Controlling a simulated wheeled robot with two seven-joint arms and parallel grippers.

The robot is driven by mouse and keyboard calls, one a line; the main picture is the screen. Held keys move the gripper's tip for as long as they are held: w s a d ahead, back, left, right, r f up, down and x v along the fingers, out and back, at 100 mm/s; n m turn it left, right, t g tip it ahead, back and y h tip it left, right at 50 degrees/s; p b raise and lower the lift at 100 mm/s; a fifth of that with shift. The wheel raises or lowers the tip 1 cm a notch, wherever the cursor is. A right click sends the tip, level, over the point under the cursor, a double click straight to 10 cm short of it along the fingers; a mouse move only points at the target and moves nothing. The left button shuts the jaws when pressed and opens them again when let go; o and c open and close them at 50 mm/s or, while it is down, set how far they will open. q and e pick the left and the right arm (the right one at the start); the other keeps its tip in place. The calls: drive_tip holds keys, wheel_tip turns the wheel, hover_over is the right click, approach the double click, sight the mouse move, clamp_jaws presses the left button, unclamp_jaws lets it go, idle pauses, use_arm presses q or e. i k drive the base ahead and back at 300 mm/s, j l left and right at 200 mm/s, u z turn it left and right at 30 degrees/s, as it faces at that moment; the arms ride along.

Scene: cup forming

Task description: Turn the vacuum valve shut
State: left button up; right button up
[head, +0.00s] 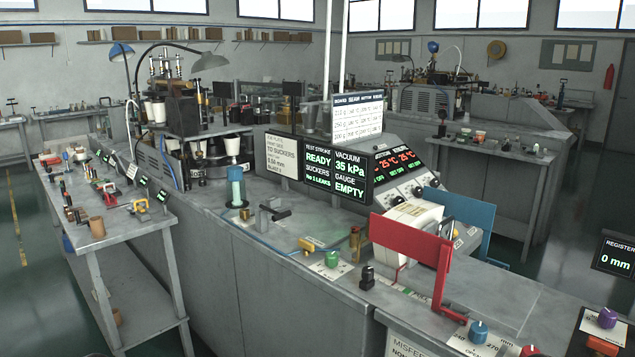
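A small yellow handle (309,243) sits on the grey bench top beside a blue hose; it looks like a valve, but I cannot read a label on it. A green knob (331,258) stands on a white labelled plate just right of it. Which of these is the vacuum valve is not legible. The display (338,174) behind them reads VACUUM 35 kPa, GAUGE EMPTY, TEST STROKE READY and SUCKERS No 1 LEAKS. Neither of my grippers shows in the head view.
A red panel (411,252) and a blue panel (460,222) stand upright on the right. A blue-topped cylinder (236,187) and a grey block (273,215) stand on the bench. A side table (130,235) with small tools is at left. Dark floor is clear at far left.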

sight(308, 247)
drive_tip(key=i+j+z, duration=0.1)
drive_tip(key=z, duration=0.55)
drive_tip(key=i+j+z, duration=0.25)
drive_tip(key=j, duration=0.35)
drive_tip(key=j+z, duration=0.25)
drive_tip(key=j, duration=0.35)
drive_tip(key=i+j+z, duration=0.2)
drive_tip(key=j, duration=1)
